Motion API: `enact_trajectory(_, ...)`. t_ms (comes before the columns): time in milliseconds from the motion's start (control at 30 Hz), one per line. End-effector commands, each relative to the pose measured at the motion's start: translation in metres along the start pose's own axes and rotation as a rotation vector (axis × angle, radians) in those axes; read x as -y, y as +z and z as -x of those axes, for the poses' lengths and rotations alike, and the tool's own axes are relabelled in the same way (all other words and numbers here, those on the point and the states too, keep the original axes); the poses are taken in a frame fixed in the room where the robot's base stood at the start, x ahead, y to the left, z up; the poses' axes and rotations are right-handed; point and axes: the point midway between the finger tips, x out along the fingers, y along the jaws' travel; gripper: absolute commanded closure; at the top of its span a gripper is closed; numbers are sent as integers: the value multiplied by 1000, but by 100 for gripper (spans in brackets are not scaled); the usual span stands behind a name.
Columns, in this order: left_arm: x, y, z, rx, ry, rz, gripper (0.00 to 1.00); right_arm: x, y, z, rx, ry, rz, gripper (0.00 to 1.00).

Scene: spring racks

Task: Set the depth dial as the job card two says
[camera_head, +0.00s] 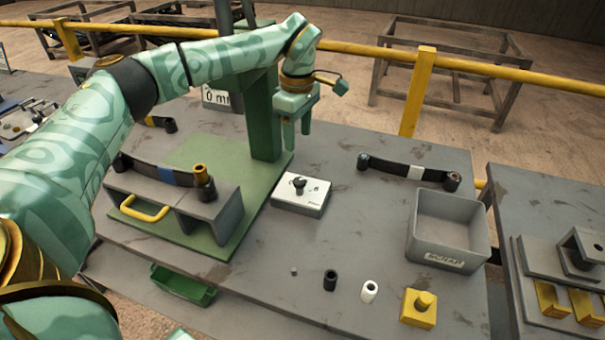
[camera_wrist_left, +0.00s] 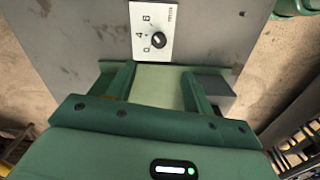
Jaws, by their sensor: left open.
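The depth dial is a black knob (camera_head: 299,183) on a white-topped box (camera_head: 312,205) on the grey bench. In the left wrist view the knob (camera_wrist_left: 158,40) sits beside the marks 0, 4 and 8 on the white plate (camera_wrist_left: 152,12). I cannot tell which mark the knob points to. My left gripper (camera_head: 297,138) is open and empty, fingers down, above and beyond the dial box, near the green post. In the left wrist view its open fingers (camera_wrist_left: 157,72) are apart from the knob. I see no readable job card. My right gripper is not in view.
A green press post (camera_head: 261,120) stands left of the dial. A dark leaf spring with a blue band (camera_head: 168,177) lies on the grey stand. Another spring (camera_head: 400,168), a grey scrap bin (camera_head: 445,220), small bushings and a yellow block (camera_head: 418,316) lie right and in front.

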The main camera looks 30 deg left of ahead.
Motion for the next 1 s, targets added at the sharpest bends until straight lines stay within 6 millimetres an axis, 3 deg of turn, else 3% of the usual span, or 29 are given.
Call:
enact_trajectory(33,0,0,-19,0,-7,-1,48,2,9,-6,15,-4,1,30)
enact_trajectory(133,1,1,-46,1,-8,-1,48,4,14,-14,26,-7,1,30)
enact_trajectory(433,1,1,-111,2,-5,-1,48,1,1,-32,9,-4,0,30)
enact_trajectory(600,0,1,-127,2,-2,0,48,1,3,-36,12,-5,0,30)
enact_trajectory(933,0,1,-129,2,0,-1,48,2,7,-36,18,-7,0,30)
enact_trajectory(1000,0,1,-129,2,0,-1,65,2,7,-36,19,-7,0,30)
